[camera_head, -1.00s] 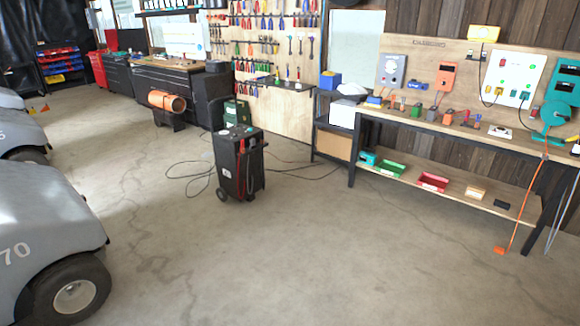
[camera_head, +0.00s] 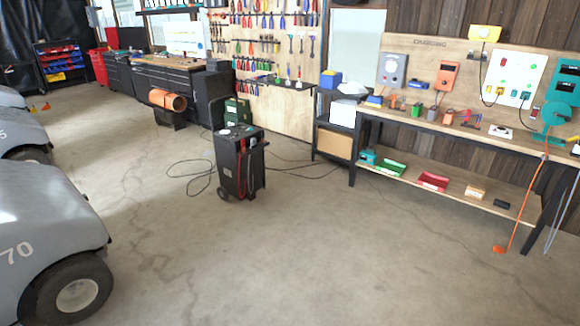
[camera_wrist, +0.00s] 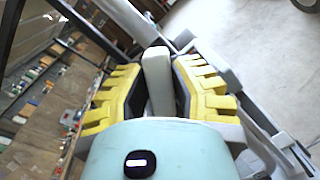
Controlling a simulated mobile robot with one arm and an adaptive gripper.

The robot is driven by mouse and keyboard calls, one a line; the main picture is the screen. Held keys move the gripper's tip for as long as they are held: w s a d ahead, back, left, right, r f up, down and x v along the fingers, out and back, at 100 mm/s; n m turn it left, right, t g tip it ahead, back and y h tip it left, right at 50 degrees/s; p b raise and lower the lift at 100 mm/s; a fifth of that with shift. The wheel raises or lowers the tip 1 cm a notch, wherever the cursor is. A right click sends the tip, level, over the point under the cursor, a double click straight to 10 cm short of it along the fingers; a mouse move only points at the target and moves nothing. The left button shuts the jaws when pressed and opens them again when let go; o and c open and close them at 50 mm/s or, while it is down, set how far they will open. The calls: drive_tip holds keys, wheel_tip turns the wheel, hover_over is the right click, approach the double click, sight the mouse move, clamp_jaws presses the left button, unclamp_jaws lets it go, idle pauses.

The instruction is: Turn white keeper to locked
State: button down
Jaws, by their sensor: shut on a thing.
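In the wrist view a white, upright, block-like keeper (camera_wrist: 157,75) stands between the two yellow-padded fingers of my gripper (camera_wrist: 160,90). My gripper is shut on it, with a finger along each side. The lower part of the keeper is hidden by my gripper's pale housing. I cannot tell from this view whether the keeper is in its locked position. Neither my gripper nor the keeper shows in the head view.
Grey bars (camera_wrist: 270,135) and a dark post (camera_wrist: 75,22) run close around my gripper. In the head view, grey carts (camera_head: 45,235) stand at left, a black wheeled unit (camera_head: 238,165) mid-floor with cables, and a workbench (camera_head: 470,140) at right. The front floor is clear.

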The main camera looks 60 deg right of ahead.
drive_tip(key=m+p, duration=0.4)
drive_tip(key=r+m+t+h+p, duration=0.1)
drive_tip(key=m+p, duration=0.1)
drive_tip(key=m, duration=0.1)
drive_tip(key=shift+s, duration=0.1)
drive_tip(key=m+h+p, duration=0.1)
drive_tip(key=m+p, duration=0.3)
drive_tip(key=shift+a, duration=0.1)
drive_tip(key=shift+f+m+p, duration=0.1)
drive_tip(key=shift+m+p, duration=0.2)
drive_tip(key=shift+p, duration=0.05)
drive_tip(key=c, duration=0.8)
unclamp_jaws()
drive_tip(key=shift+s, duration=0.1)
